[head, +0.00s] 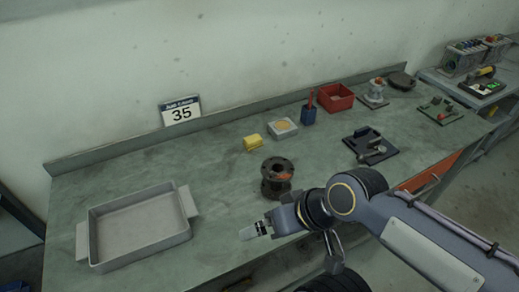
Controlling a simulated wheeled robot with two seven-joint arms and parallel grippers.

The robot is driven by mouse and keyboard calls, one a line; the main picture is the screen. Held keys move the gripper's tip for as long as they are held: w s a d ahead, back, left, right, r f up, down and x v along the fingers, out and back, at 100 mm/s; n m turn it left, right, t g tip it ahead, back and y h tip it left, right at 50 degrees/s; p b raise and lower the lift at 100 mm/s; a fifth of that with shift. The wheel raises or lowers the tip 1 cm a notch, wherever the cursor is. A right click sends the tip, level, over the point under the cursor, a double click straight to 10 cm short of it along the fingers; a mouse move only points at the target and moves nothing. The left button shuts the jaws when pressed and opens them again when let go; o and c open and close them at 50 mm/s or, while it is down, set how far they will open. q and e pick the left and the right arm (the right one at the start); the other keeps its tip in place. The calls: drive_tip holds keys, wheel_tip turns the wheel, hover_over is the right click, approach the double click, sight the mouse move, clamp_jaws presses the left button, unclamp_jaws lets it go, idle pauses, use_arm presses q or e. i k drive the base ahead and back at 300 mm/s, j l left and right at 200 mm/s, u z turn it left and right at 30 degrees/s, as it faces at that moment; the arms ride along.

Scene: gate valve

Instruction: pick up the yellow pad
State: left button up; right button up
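The yellow pad (252,142) is a small yellow block lying on the green-grey workbench (225,192), near the middle and towards the back. Nothing covers it. My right gripper (249,232) is over the front part of the bench, well in front of the pad and apart from it. Its pale fingertips point left, and no held object shows; they are too small to tell open from shut. My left gripper is not in view.
A dark flanged valve body (275,180) stands between my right gripper and the pad. A light box with a tan disc (283,127) sits just right of the pad. A grey tray (138,228) is at left. A blue cup (309,115) and red bin (336,98) stand farther right.

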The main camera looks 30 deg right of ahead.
sight(251, 142)
drive_tip(key=l+u, duration=0.35)
drive_tip(key=l, duration=0.15)
drive_tip(key=k+l+u, duration=0.1)
drive_tip(key=l+u, duration=0.3)
